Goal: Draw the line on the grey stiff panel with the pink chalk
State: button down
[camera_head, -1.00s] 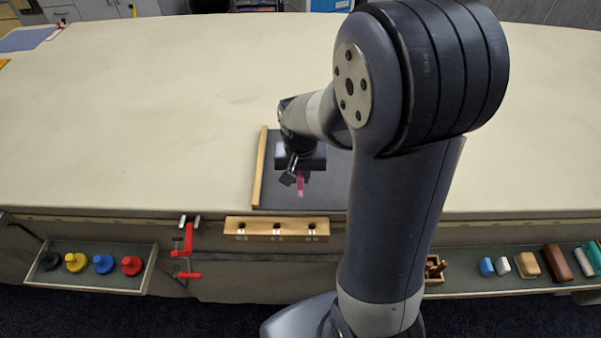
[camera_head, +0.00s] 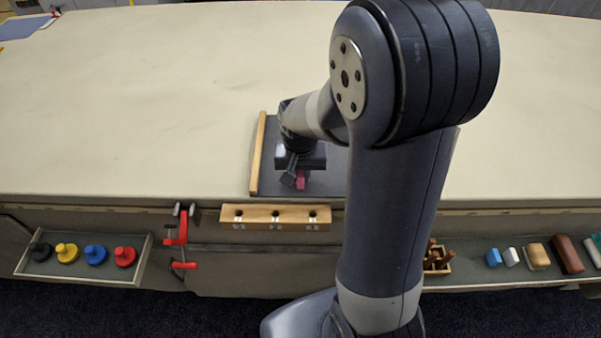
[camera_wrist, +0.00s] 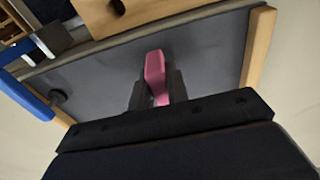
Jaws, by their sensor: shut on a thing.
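The grey stiff panel (camera_head: 328,182) lies on the table near its front edge, with a wooden strip (camera_head: 257,155) along its left side. It also fills the middle of the wrist view (camera_wrist: 212,62). My gripper (camera_head: 298,178) is above the panel, pointing down, shut on the pink chalk (camera_head: 301,180). In the wrist view the chalk (camera_wrist: 155,72) sticks out from between the dark fingers (camera_wrist: 158,92). I cannot tell whether its tip touches the panel. I see no drawn line on the visible part. My arm hides the panel's right side in the head view.
A wooden block with holes (camera_head: 276,217) sits at the table's front edge. A red clamp (camera_head: 181,240) hangs left of it. A blue clamp (camera_wrist: 27,96) is at the panel's edge in the wrist view. Trays hold coloured knobs (camera_head: 96,255) and blocks (camera_head: 537,256).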

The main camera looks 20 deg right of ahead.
jog(key=shift+f+b, duration=0.45)
jog(key=shift+f, duration=0.05)
dwell(0.4)
jog(key=shift+w, duration=0.1)
jog(key=shift+w+d+r, duration=0.1)
jog(key=shift+w+d, duration=0.2)
jog(key=shift+w, duration=0.55)
jog(key=shift+w, duration=0.15)
jog(key=shift+w+d, duration=0.3)
jog(key=shift+w, duration=0.4)
jog(key=shift+w+f, duration=0.1)
jog(key=shift+f, duration=0.1)
jog(key=shift+s+a+r, duration=0.1)
jog(key=shift+s+a, duration=0.1)
jog(key=shift+s, duration=0.45)
jog(key=shift+s+a, duration=0.2)
jog(key=shift+s, duration=0.45)
jog(key=shift+s+a+r, duration=0.1)
jog(key=shift+s+a, duration=0.1)
jog(key=shift+s, duration=0.45)
